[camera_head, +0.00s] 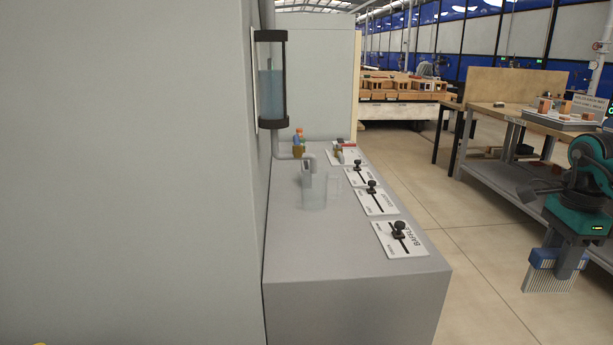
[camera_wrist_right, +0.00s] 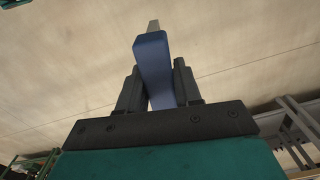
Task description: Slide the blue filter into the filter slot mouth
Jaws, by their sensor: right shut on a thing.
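The blue filter (camera_head: 545,276) hangs at the lower right of the head view, with a blue top and a pale ribbed lower part. My right gripper (camera_head: 572,262) is shut on it, above the floor and clear of the grey counter. In the right wrist view the filter's blue part (camera_wrist_right: 153,62) stands between the two dark fingers of my right gripper (camera_wrist_right: 158,88), with a pale end beyond it. I cannot make out the filter slot mouth in either view. My left gripper is not in view.
A tall grey wall (camera_head: 125,170) fills the left. A workbench (camera_head: 510,112) stands at the right. Open floor (camera_head: 480,250) lies between.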

